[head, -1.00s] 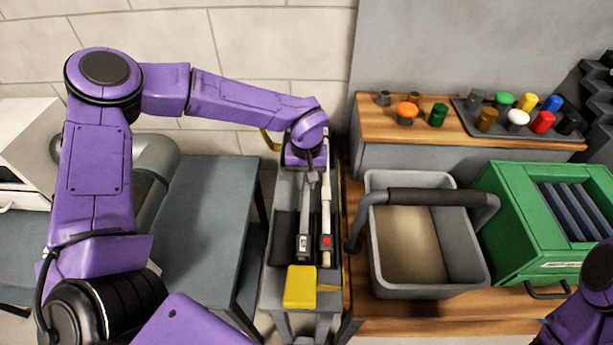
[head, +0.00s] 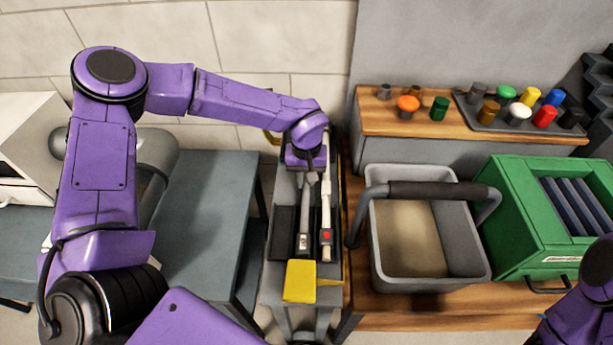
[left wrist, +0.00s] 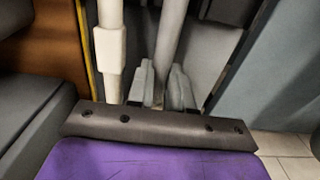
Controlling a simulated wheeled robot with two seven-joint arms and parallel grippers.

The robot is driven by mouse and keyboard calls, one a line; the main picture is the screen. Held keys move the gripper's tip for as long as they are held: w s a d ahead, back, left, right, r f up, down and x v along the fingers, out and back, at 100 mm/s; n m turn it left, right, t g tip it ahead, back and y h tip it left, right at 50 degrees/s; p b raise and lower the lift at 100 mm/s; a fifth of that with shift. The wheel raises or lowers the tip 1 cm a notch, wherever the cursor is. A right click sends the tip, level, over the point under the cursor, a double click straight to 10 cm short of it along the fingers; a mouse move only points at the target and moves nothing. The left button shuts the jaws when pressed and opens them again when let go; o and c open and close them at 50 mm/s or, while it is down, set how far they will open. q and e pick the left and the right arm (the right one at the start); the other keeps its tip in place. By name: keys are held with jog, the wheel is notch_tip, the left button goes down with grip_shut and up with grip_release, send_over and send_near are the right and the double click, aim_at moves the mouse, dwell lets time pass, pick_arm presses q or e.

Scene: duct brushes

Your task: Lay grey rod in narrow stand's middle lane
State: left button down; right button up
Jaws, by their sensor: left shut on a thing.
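The narrow grey stand (head: 273,272) has a yellow block on its front end. The grey rod (head: 305,225) lies lengthwise in or just above its middle lane; I cannot tell whether it touches the bottom. My left gripper (head: 312,176) is over the stand's far part, shut on the grey rod. In the left wrist view the grey rod (left wrist: 172,38) passes between the two fingers (left wrist: 160,90). A white rod (head: 326,205) with a red mark lies to its right in the stand; it also shows in the left wrist view (left wrist: 109,50). My right gripper is out of view.
The yellow block (head: 299,281) sits at the stand's near end. A blue-grey table (head: 200,220) is to the left. A grey bucket (head: 420,275) with a dark handle and a green box (head: 515,220) stand on a wooden bench to the right. Several coloured pegs are behind.

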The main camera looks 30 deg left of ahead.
pick_arm(q)
jog(key=c, duration=0.9)
grip_release()
jog(key=shift+c, duration=0.2)
